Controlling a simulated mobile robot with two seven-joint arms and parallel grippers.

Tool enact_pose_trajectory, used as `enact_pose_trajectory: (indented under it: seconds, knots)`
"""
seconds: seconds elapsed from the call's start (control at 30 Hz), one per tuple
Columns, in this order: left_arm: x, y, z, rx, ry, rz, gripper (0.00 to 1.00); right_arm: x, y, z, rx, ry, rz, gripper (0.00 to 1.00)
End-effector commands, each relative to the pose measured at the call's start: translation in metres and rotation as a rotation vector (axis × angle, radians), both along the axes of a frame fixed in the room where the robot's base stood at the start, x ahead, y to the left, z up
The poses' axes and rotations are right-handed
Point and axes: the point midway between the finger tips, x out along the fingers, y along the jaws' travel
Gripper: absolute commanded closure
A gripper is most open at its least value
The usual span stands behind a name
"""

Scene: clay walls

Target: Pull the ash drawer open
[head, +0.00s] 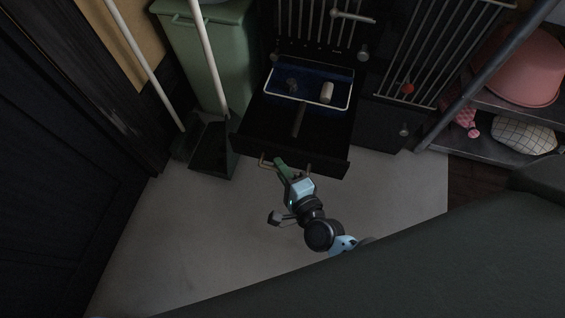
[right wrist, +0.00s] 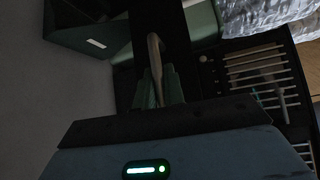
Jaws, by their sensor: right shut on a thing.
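The ash drawer (head: 262,150) is a dark drawer standing well out from the black unit in the head view. Its pale bar handle (head: 264,161) runs along the front face and also shows in the right wrist view (right wrist: 154,55). My right gripper (head: 280,163) has green fingers and is shut on the handle near its left end. In the right wrist view the fingers (right wrist: 158,88) close around the handle. A blue tray (head: 268,88) with a small pale cylinder (head: 327,92) lies toward the drawer's back. My left gripper is out of view.
A green bin (head: 215,60) and a dustpan (head: 212,150) with a long white stick stand left of the drawer. Barred grates (head: 440,50) are behind. Shelves with a pink bucket (head: 530,65) are at right. Pale floor (head: 200,240) in front is clear.

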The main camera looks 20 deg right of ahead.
Motion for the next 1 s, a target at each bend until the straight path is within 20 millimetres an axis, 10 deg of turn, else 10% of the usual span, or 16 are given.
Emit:
enact_pose_trajectory:
  seconds: [0.57, 0.63, 1.0]
  knots:
    - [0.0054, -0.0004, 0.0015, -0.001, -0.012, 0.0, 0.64, -0.0037, 0.0017, -0.0002, -0.001, 0.0, -0.001, 1.0]
    - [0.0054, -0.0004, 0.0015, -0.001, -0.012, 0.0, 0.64, -0.0037, 0.0016, -0.0002, -0.001, 0.0, -0.001, 0.81]
    - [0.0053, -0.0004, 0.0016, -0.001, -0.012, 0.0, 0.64, -0.0036, 0.0022, 0.0001, 0.0, 0.0, 0.0, 0.8]
